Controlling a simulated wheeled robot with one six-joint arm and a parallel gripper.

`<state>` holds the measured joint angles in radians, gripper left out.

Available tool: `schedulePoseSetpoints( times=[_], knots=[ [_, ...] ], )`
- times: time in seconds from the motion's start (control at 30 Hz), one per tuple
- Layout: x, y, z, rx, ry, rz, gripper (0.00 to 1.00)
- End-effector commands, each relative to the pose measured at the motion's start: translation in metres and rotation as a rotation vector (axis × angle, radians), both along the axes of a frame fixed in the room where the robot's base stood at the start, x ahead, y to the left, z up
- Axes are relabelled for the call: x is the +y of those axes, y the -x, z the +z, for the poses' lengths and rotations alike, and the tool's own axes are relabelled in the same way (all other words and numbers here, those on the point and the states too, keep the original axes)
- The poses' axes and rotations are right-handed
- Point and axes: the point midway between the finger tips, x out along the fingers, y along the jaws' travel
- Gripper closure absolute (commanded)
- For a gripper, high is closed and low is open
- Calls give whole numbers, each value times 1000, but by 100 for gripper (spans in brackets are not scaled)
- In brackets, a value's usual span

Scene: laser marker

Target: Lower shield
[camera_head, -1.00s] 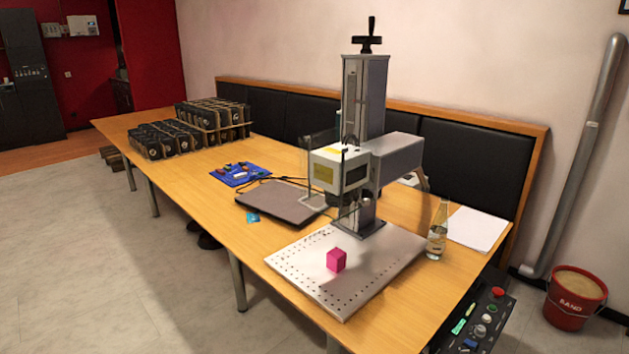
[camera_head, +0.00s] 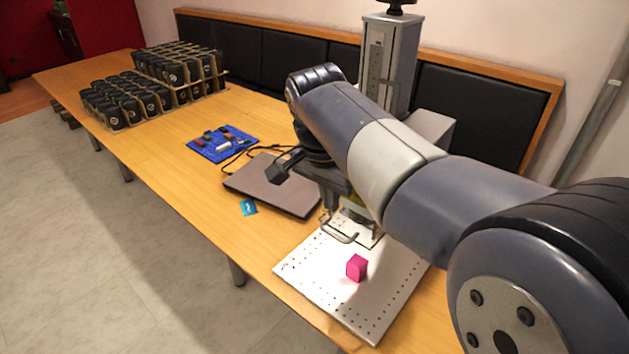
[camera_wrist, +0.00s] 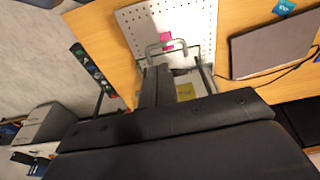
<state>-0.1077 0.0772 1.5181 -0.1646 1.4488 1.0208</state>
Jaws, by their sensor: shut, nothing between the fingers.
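The laser marker (camera_head: 390,65) stands on the table, its head mostly hidden behind my arm. Its shield is a clear pane with a thin grey frame and a looped handle (camera_head: 338,232). In the head view the handle shows over the perforated plate (camera_head: 375,322), behind a pink block (camera_head: 356,267). In the wrist view the handle (camera_wrist: 166,48) lies just beyond my fingertips, with the shield's frame (camera_wrist: 207,78) beside them. My gripper (camera_wrist: 155,72) is shut and empty. It also shows in the head view (camera_head: 340,190), above the handle. I cannot tell whether it touches the shield.
A closed laptop (camera_head: 270,187) and a blue mat with small items (camera_head: 222,143) lie left of the marker. Racks of dark boxes (camera_head: 150,100) stand at the table's far end. The plate is clear around the pink block.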

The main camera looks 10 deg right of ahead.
Motion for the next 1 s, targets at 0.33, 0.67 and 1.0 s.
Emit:
schedulePoseSetpoints(
  times=[0.33,0.67,1.0],
  knots=[
    [-5,-8,-19,-3,2,-44,100],
    [-13,-15,-74,-5,2,-41,100],
    [-16,-17,-89,-8,1,-41,100]
  ],
)
